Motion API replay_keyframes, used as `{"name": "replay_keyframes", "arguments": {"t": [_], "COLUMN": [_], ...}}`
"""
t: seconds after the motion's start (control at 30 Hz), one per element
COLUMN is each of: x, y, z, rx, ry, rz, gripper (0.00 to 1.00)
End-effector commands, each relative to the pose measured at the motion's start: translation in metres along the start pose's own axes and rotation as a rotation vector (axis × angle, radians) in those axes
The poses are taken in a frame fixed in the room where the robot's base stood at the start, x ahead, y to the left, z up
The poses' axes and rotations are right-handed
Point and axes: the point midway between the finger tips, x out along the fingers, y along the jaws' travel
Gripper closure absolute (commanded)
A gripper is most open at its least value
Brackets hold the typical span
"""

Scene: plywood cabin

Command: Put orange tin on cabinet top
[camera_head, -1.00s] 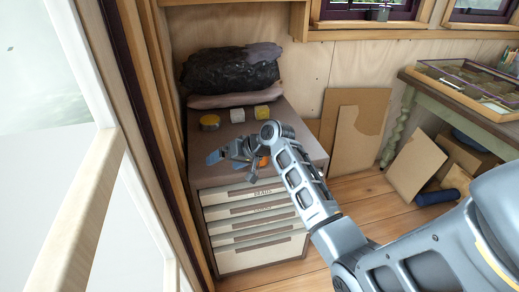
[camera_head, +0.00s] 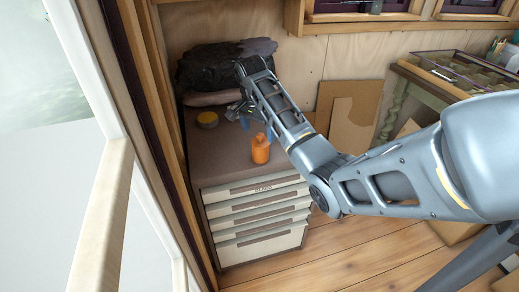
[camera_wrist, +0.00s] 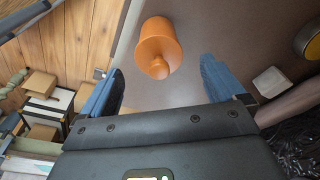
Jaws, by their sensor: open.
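The orange tin (camera_head: 261,149) stands upright on the brown cabinet top (camera_head: 222,160), near its front right edge. It also shows in the wrist view (camera_wrist: 159,44), in front of my gripper (camera_wrist: 163,88) and apart from both blue fingertips. The fingers are spread wide with nothing between them. In the head view my gripper (camera_head: 243,118) is above the cabinet top, behind the tin, and partly hidden by my arm.
A yellow tin (camera_head: 207,119) sits at the back left of the cabinet top, below a dark bundle (camera_head: 215,72). Cabinet drawers (camera_head: 258,204) face the front. Brown boards (camera_head: 352,112) lean on the wall at right. The front left of the top is clear.

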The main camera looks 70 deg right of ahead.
Motion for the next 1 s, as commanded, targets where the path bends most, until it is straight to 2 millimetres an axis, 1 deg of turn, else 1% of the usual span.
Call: {"name": "replay_keyframes", "arguments": {"t": [0.2, 0.33, 0.47, 0.67, 1.0], "x": [0.028, 0.044, 0.050, 0.051, 0.050], "y": [0.003, 0.003, 0.002, 0.002, 0.002], "z": [-0.006, -0.005, -0.005, -0.005, -0.005], "rx": [0.001, -0.001, -0.002, -0.002, -0.002], "ry": [-0.002, -0.002, -0.001, -0.001, -0.001], "rz": [0.003, 0.001, -0.002, -0.002, -0.002], "gripper": [0.04, 0.04, 0.04, 0.05, 0.38]}}
